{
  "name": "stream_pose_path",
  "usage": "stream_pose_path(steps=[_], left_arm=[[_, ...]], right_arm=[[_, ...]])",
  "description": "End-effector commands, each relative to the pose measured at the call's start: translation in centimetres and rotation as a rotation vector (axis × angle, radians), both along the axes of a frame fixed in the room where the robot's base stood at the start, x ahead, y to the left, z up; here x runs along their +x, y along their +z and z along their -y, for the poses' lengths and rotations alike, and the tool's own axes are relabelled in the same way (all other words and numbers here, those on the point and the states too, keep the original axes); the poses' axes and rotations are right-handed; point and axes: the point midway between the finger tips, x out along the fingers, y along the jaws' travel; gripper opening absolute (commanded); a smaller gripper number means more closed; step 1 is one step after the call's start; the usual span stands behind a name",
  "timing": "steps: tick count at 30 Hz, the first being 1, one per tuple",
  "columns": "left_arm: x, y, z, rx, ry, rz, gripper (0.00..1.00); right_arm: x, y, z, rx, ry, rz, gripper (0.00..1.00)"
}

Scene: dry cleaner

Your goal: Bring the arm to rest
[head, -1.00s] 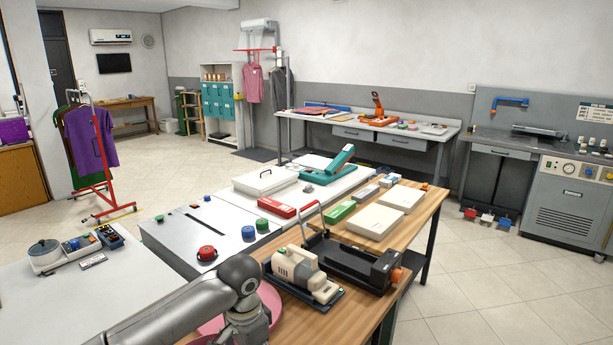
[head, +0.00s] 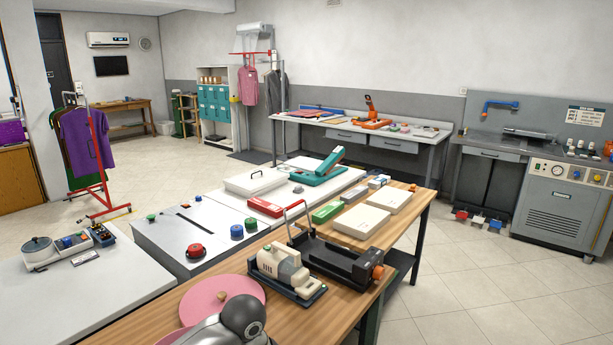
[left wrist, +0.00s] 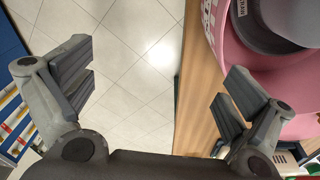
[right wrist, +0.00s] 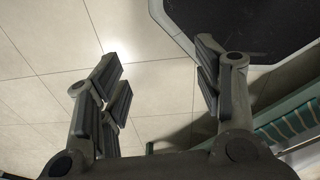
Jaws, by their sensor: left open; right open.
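In the left wrist view my left gripper (left wrist: 156,92) is open, its fingers wide apart with nothing between them. It hangs over the tiled floor beside a wooden table edge (left wrist: 194,90). In the right wrist view my right gripper (right wrist: 163,85) is open and empty above floor tiles. In the head view only a grey, rounded part of my arm shows at the bottom edge, in front of a pink disc (head: 222,298). Neither gripper's fingers show in the head view.
The wooden table (head: 330,320) holds a beige machine (head: 280,266), a black device (head: 340,262) and white boxes (head: 361,220). A white counter (head: 80,285) stands at the left. In the right wrist view a dark octagonal surface (right wrist: 240,25) lies close by. Tiled floor at the right (head: 470,280) is clear.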

Motion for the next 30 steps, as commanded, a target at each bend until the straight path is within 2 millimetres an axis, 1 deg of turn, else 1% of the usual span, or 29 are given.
stream_pose_path(steps=[1, 5, 9, 12, 16, 20, 23, 26, 30], left_arm=[[-0.8, -0.6, 0.6, -0.018, -0.005, -0.001, 1.00], [-2.7, -2.0, 2.0, -0.069, -0.003, 0.011, 1.00], [-5.5, -3.6, 3.3, -0.141, 0.023, 0.033, 1.00], [-7.4, -4.4, 3.8, -0.190, 0.064, 0.055, 1.00], [-9.7, -5.3, 3.6, -0.238, 0.136, 0.082, 1.00], [-11.9, -6.0, 2.4, -0.264, 0.230, 0.110, 1.00], [-13.6, -6.4, 0.8, -0.267, 0.313, 0.134, 1.00], [-15.6, -6.8, -1.3, -0.252, 0.402, 0.155, 1.00], [-18.2, -7.1, -4.7, -0.208, 0.515, 0.184, 1.00]], right_arm=[[0.1, 0.0, -0.1, 0.001, 0.001, 0.002, 0.60], [0.0, 0.0, 0.2, -0.003, 0.002, 0.001, 0.60], [-0.2, 0.0, 0.9, -0.011, 0.005, -0.003, 0.60], [-0.2, 0.0, 1.2, -0.015, 0.006, -0.003, 0.60], [-0.3, 0.0, 1.3, -0.016, 0.006, -0.004, 0.60], [-0.3, 0.0, 1.3, -0.016, 0.005, -0.005, 0.60], [-0.3, 0.0, 1.3, -0.016, 0.005, -0.005, 0.60], [-0.3, 0.0, 1.3, -0.016, 0.005, -0.006, 0.60], [-0.4, 0.0, 1.2, -0.015, 0.004, -0.006, 0.60]])
